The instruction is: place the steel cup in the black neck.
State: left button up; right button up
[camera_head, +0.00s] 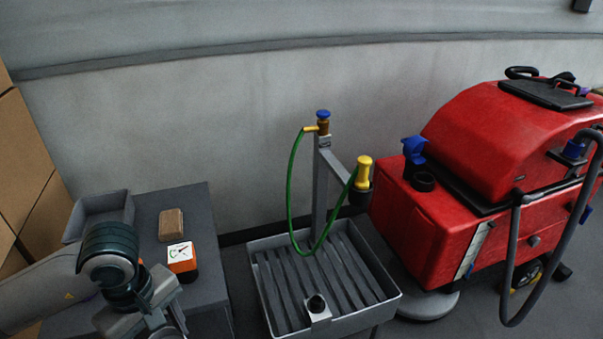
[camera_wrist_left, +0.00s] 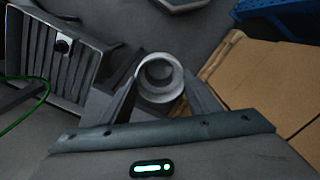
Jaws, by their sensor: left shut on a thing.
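The steel cup (camera_wrist_left: 160,77) is a round grey metal ring with a hollow middle, seen end-on between the fingers of my left gripper (camera_wrist_left: 163,95) in the left wrist view. That gripper is shut on it. The black neck (camera_head: 424,182) is a short open ring on top of the red scrubber tank (camera_head: 405,218), far to the right of the gripper. A raised blue cap (camera_head: 414,150) stands beside it. My right gripper is not in view.
A grey slatted basin (camera_head: 385,303) with a post, green hose (camera_head: 293,185) and yellow-handled nozzle (camera_head: 364,171) stands between table and machine. The table (camera_head: 203,220) holds a grey bin (camera_head: 125,205), a brown block (camera_head: 171,225) and an orange box (camera_head: 182,264). Cardboard boxes (camera_head: 28,140) stand left.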

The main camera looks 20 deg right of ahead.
pick_arm(q)
jog(key=s+a+f+m, duration=0.1)
jog(key=a+f+m, duration=0.2)
jog(key=f, duration=0.3)
jog(key=s+a+f+m, duration=0.2)
jog(key=f+m, duration=0.3)
jog(key=shift+s+a+f, duration=0.3)
jog(key=shift+a+f, duration=0.05)
jog(key=shift+a, duration=0.05)
